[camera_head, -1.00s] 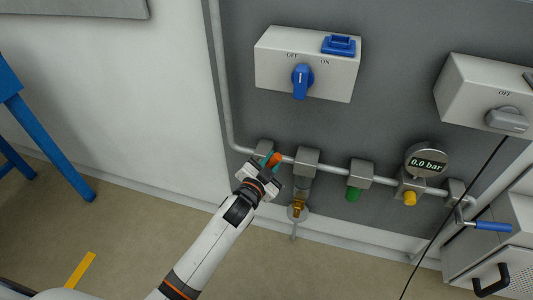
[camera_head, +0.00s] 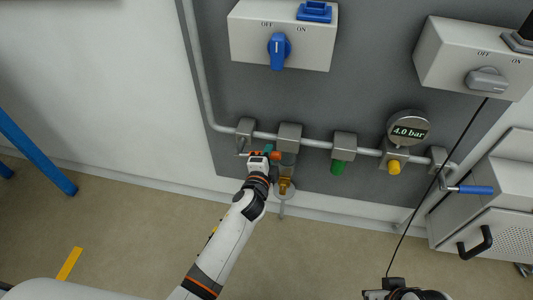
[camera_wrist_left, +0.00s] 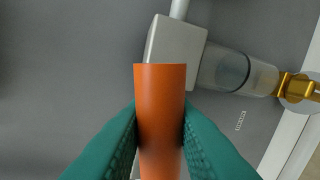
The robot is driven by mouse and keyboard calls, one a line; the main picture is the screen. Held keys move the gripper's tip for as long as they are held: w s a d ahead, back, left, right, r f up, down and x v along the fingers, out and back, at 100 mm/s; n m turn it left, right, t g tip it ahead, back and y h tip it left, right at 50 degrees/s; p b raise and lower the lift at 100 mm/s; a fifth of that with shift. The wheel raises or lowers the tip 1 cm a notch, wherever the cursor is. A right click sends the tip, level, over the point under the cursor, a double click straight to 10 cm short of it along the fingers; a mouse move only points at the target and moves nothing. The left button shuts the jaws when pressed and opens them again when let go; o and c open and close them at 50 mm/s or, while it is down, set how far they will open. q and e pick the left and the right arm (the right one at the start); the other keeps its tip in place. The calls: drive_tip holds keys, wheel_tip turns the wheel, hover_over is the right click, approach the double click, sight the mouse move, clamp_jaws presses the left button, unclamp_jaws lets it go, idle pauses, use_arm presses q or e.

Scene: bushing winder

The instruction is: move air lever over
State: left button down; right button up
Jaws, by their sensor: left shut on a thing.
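The orange air lever (camera_head: 275,155) is at the left end of the wall pipe, below the first grey valve block (camera_head: 245,130). My left gripper (camera_head: 266,152) is shut on it. In the left wrist view the orange lever (camera_wrist_left: 160,105) stands between the two teal fingers (camera_wrist_left: 160,150), touching both. The round gauge (camera_head: 409,130) on the pipe reads 4.0 bar. Part of my right arm's end (camera_head: 397,291) shows at the bottom edge; its jaws cannot be made out.
A clear filter bowl with a brass fitting (camera_head: 285,186) hangs close beside the left gripper. A green knob (camera_head: 337,168), a yellow knob (camera_head: 393,167) and a blue-handled valve (camera_head: 476,190) sit further right. A switch box with a blue knob (camera_head: 279,48) is above. The floor in front is clear.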

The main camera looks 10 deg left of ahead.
use_arm(q)
drive_tip(key=shift+d+f+m, duration=0.1)
drive_tip(key=shift+f+m, duration=0.2)
use_arm(e)
drive_tip(key=shift+f, duration=0.15)
use_arm(q)
drive_tip(key=c, duration=1.3)
unclamp_jaws()
drive_tip(key=shift+o, duration=0.2)
drive_tip(key=shift+s+r, duration=0.1)
drive_tip(key=shift+s, duration=0.2)
drive_tip(key=p+v, duration=0.1)
drive_tip(key=v, duration=1)
drive_tip(key=shift+s+p, duration=0.2)
drive_tip(key=shift+p, duration=0.2)
use_arm(e)
drive_tip(key=x, duration=0.5)
drive_tip(key=shift+a+f, duration=0.1)
drive_tip(key=shift+f, duration=0.15)
